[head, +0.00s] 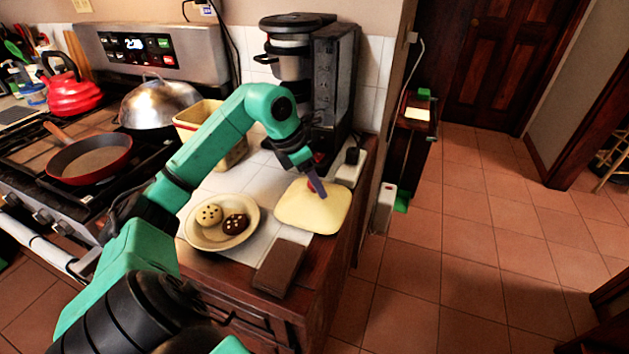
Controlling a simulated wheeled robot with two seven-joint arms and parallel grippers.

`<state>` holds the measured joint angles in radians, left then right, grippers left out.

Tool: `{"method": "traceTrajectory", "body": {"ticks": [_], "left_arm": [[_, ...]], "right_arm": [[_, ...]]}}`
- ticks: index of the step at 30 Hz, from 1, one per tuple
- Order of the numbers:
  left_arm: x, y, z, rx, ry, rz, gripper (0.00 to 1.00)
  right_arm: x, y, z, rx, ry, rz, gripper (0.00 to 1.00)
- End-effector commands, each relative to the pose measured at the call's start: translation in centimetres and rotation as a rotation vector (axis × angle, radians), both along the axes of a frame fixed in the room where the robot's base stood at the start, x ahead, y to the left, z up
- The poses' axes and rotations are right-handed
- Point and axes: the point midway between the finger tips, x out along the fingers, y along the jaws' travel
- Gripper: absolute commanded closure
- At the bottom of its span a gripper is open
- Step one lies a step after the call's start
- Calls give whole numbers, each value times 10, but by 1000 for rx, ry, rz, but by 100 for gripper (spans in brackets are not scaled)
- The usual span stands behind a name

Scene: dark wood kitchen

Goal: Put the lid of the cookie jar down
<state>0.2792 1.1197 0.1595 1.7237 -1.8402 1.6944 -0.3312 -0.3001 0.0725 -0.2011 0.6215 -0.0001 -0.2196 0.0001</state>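The cream, rounded-square lid (313,210) with a small red knob is at the right end of the white-tiled counter. It looks flat, on or just above the surface; I cannot tell whether it touches. My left gripper (317,187) reaches down from above to the knob at the lid's back part. One purple finger shows there, and the grip on the knob is mostly hidden. The cream cookie jar (200,118) stands further back on the counter, left of the coffee maker and partly behind my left arm. My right gripper is not in view.
A plate (199,240) with a light and a dark cookie lies left of the lid. A brown flat box (279,268) lies at the counter's front edge. A coffee maker (330,75) stands behind the lid. The stove with a red pan (92,160) is at left.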

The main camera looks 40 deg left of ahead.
Motion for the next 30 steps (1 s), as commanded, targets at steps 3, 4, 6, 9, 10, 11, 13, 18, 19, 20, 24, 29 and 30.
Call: {"method": "traceTrajectory", "body": {"ticks": [3,4,6,9,10,11,13,18,19,20,24,29,30], "left_arm": [[0,0,0,0,0,0,30],[0,0,0,0,0,0,30],[0,0,0,0,0,0,30],[0,0,1,0,0,0,30],[0,0,2,0,0,0,30],[-1,1,4,1,0,0,30],[-3,3,11,3,-2,2,30],[-18,11,51,6,-4,4,30],[-21,12,59,5,-5,3,30],[-23,13,68,5,-4,4,30],[-35,18,99,4,-1,2,30],[-40,20,112,0,0,1,30],[-41,20,113,0,0,1,30]], "right_arm": [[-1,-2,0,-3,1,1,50],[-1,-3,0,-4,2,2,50],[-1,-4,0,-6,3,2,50],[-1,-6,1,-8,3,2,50],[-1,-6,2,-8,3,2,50],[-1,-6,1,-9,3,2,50],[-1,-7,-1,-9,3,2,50],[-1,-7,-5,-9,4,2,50],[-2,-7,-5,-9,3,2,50],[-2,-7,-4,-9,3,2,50],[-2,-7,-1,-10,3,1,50],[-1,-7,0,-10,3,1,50],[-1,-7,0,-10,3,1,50]]}}
